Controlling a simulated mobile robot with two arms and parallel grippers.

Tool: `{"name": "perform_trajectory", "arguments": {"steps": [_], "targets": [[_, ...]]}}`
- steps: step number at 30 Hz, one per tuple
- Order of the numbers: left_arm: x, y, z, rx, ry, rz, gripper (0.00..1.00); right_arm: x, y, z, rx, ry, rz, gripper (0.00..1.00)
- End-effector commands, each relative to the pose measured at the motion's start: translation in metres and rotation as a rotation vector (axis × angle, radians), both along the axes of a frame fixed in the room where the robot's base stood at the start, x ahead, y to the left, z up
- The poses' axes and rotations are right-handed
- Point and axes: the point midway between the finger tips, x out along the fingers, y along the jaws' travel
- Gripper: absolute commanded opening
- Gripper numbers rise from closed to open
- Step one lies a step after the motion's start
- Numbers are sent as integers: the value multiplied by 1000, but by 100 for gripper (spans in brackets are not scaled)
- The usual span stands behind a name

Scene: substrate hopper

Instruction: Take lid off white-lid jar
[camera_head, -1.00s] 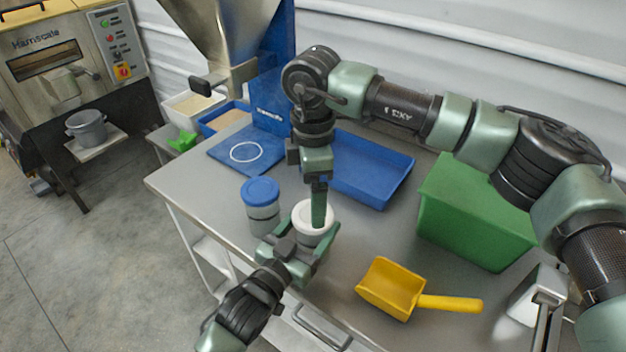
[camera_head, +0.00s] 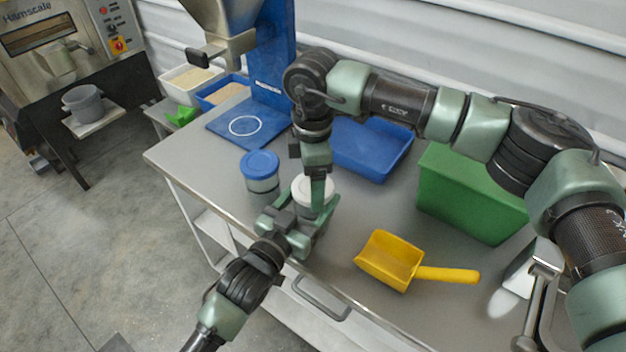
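The white-lid jar (camera_head: 301,189) stands upright near the front edge of the grey table, its body mostly hidden by my grippers. My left gripper (camera_head: 299,214) comes from the front with its fingers spread on either side of the jar's body. I cannot tell whether they press on it. My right gripper (camera_head: 319,192) points straight down over the white lid, with a green finger in front of it. It is seen edge-on, so its opening and grip cannot be told. The lid appears to sit on the jar.
A blue-lid jar (camera_head: 261,178) stands close on the left. A yellow scoop (camera_head: 390,262), a green bin (camera_head: 468,195) and a blue tray (camera_head: 372,150) are to the right. The hopper (camera_head: 222,22) and a blue plate (camera_head: 245,127) are behind.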

Motion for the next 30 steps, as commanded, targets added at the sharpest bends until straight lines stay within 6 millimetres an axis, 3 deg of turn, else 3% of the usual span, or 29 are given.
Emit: {"name": "perform_trajectory", "arguments": {"steps": [5,30], "targets": [[0,0,0,1,1,0,0,0,0,0,-1,-1,199,28],[0,0,0,1,1,0,0,1,0,2,-1,-1,2317,28]]}}
